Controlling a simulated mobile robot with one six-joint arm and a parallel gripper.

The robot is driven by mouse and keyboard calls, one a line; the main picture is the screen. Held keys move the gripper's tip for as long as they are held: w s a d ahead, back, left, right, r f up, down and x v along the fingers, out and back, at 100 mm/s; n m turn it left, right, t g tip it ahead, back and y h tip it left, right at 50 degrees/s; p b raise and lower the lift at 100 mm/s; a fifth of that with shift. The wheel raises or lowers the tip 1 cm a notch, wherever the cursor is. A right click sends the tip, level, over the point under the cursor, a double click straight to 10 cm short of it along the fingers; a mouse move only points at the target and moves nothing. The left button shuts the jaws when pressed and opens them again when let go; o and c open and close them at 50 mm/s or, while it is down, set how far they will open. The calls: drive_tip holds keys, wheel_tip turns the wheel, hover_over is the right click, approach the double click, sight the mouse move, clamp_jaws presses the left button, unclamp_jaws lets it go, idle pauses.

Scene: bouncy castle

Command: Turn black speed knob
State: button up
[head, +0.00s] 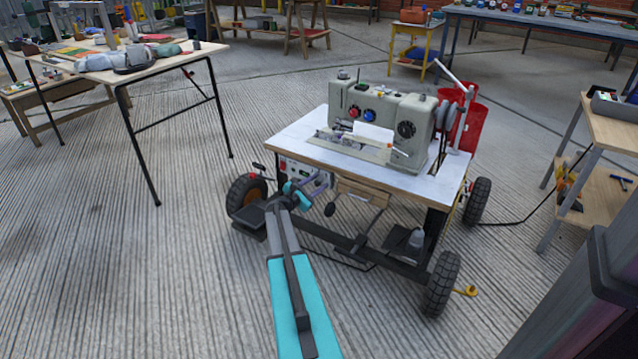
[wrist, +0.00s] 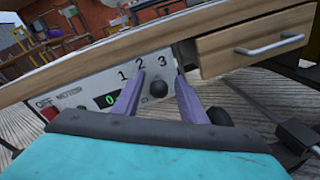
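The black speed knob (wrist: 158,90) is a small round knob on the white control panel (wrist: 72,90) under the table's front edge. The numbers 1, 2 and 3 are printed above it. In the wrist view my gripper (wrist: 160,73) is open, with one purple finger on each side of the knob and a visible gap to both. I cannot tell whether the fingertips reach past the knob's face. In the head view my gripper (head: 320,184) is in front of the panel (head: 292,171), and the knob is hidden or too small to make out.
The panel has a small green display (wrist: 108,100) and a red switch (wrist: 48,113) by the words OFF and MOTOR. A wooden drawer (wrist: 255,40) is right of the panel. A sewing machine (head: 385,115) stands on the wheeled table (head: 295,140).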

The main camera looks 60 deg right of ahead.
drive_tip(key=shift+a, duration=0.1)
drive_tip(key=shift+w+a+r, duration=0.1)
drive_tip(key=shift+a+r, duration=0.05)
drive_tip(key=shift+a, duration=0.4)
drive_tip(key=w+a+p, duration=0.1)
drive_tip(key=a+p, duration=0.2)
drive_tip(key=a, duration=0.9)
drive_tip(key=shift+w+a+r, duration=0.2)
drive_tip(key=shift+w+r, duration=0.05)
drive_tip(key=shift+r, duration=0.1)
